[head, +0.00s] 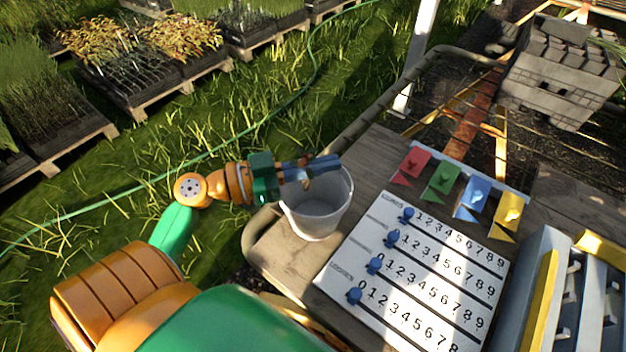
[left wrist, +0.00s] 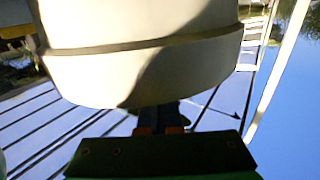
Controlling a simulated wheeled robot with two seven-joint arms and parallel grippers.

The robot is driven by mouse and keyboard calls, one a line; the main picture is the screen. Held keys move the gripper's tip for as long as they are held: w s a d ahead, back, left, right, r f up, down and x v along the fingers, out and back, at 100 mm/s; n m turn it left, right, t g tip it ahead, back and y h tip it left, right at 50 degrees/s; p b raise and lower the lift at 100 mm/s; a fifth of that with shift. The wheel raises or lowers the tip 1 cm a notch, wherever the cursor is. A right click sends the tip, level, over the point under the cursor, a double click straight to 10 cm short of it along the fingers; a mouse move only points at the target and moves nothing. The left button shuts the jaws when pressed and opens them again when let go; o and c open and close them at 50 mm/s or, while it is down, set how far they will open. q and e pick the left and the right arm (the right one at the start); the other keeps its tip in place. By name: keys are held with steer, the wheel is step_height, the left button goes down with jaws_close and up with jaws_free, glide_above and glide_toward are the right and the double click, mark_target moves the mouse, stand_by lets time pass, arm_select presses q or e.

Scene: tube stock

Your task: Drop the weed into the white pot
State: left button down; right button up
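The white pot (head: 316,212) stands upright on the left end of the wooden bench, its open top facing up. My left gripper (head: 325,165) reaches in from the left, its blue-grey fingers across the pot's rim at the far side. The fingers look close together, but I cannot tell whether they are shut. A small brownish bit shows beneath them; I cannot tell whether it is the weed. In the left wrist view a large pale curved wall, apparently the pot (left wrist: 145,60), fills the top and hides the fingertips. No weed is clearly visible. My right gripper is out of view.
A white number board (head: 420,265) with blue sliders lies right of the pot on the bench (head: 270,250). Coloured flags (head: 440,178) stand behind it. A grey block model (head: 560,75) is at the back right. Plant trays on pallets (head: 150,85) stand on the grass.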

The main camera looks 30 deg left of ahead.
arm_select(q)
steer(key=shift+w+a+f, duration=0.1)
steer(key=shift+a+f, duration=0.05)
steer(key=shift+f, duration=0.65)
steer(key=c, duration=1.6)
jaws_free()
steer(key=c, duration=1.2)
jaws_free()
steer(key=shift+o, duration=0.9)
steer(key=b, duration=0.3)
glide_above(284, 199)
steer(key=shift+w+a, duration=0.15)
steer(key=shift+w, duration=0.1)
